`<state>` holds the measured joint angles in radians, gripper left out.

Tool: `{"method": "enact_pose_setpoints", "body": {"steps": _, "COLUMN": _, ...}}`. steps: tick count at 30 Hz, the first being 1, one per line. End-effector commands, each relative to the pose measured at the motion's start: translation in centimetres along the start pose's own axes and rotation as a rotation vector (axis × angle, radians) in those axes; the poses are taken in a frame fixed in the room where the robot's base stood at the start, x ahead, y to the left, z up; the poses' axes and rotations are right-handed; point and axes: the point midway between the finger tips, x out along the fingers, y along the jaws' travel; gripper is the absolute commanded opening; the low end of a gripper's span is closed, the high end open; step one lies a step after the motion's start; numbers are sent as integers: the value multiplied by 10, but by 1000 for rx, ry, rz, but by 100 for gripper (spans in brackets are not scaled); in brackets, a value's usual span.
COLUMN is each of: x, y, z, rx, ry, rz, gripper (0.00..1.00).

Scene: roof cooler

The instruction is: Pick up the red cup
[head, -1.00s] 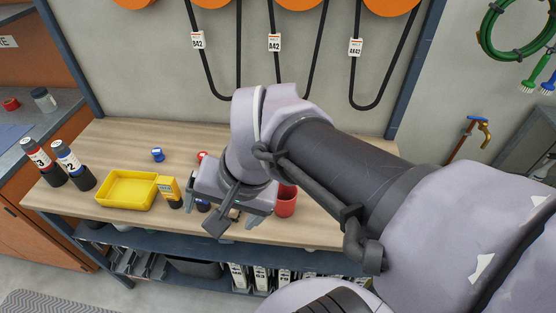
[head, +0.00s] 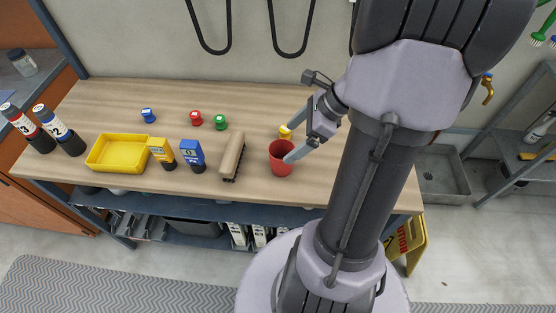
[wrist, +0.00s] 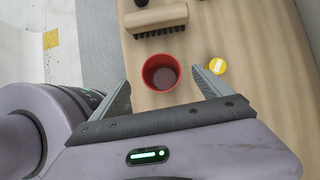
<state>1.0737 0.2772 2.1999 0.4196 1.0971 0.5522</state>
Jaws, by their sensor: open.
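The red cup (head: 281,160) stands upright near the front edge of the wooden bench, right of a brush. My gripper (head: 293,142) is open beside the cup, on its right side in the head view, and one finger overlaps the cup's edge there. In the wrist view the cup (wrist: 161,72) shows its open mouth, just ahead of and between the spread fingers of my gripper (wrist: 160,82). The fingers look apart from the cup; whether either one touches it I cannot tell.
A brush (head: 232,155) lies left of the cup. A yellow-topped item (head: 285,132) is close behind the cup. The back middle bench is clear.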

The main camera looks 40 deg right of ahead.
Motion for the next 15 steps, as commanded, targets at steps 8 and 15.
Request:
{"method": "enact_pose_setpoints", "body": {"steps": 8, "x": 44, "y": 0, "z": -1, "rx": -1, "ry": 1, "rz": 0, "gripper": 89}}
{"method": "enact_pose_setpoints", "body": {"steps": 15, "x": 88, "y": -1, "z": -7, "rx": -4, "ry": 1, "rz": 1, "gripper": 89}}
